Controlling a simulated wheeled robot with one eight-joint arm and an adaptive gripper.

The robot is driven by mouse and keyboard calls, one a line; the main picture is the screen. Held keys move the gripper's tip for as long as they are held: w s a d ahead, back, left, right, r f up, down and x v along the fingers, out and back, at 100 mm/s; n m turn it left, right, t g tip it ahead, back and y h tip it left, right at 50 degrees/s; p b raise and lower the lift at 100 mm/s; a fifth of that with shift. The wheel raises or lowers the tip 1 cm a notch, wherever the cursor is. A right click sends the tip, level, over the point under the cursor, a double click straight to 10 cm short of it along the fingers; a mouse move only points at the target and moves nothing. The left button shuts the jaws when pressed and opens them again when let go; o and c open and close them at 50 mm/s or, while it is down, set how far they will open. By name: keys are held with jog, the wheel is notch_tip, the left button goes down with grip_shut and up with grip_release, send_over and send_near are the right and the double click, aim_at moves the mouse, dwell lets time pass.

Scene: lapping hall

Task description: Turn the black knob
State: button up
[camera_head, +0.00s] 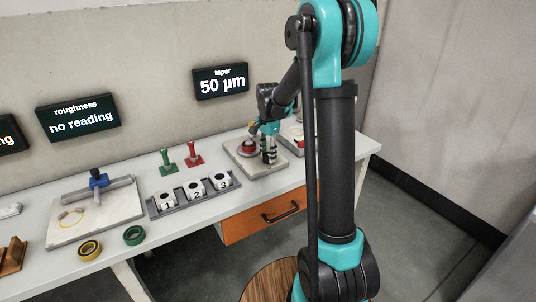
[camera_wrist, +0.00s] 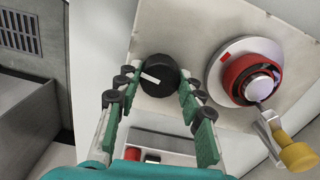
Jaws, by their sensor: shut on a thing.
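The black knob (camera_wrist: 160,74) sits on a pale plate (camera_wrist: 190,25) in the wrist view and has a white pointer mark that points left, slightly upward. My gripper (camera_wrist: 160,88) is shut on the knob, with one green-padded finger on its left and one on its right. In the head view my gripper (camera_head: 268,152) is down at the plate (camera_head: 262,170) at the right part of the bench, and I cannot make out the knob there.
Beside the knob is a red ring with a silver centre (camera_wrist: 250,80) and a small arm with a yellow knob (camera_wrist: 299,156). A display reads "taper 50 µm" (camera_head: 221,82); another reads "roughness no reading" (camera_head: 78,117). Numbered blocks (camera_head: 194,189) stand in a grey rack left of the plate.

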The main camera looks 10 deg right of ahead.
aim_at(268, 154)
dwell(0.3)
jog(key=o, duration=1.2)
jog(key=shift+c, duration=0.2)
notch_tip(268, 154, up, 12)
jog(key=s+d+f+n+t, duration=0.2)
jog(key=s+f+n, duration=0.4)
jog(key=s, duration=0.8)
jog(key=s+d+f+n+t, duration=0.2)
jog(key=s+f+n, duration=0.4)
jog(key=s+f, duration=0.4)
jog(key=s+d, duration=0.1)
jog(key=s, duration=0.2)
jog(key=shift+s+d, duration=0.25)
jog(key=shift+s, duration=0.1)
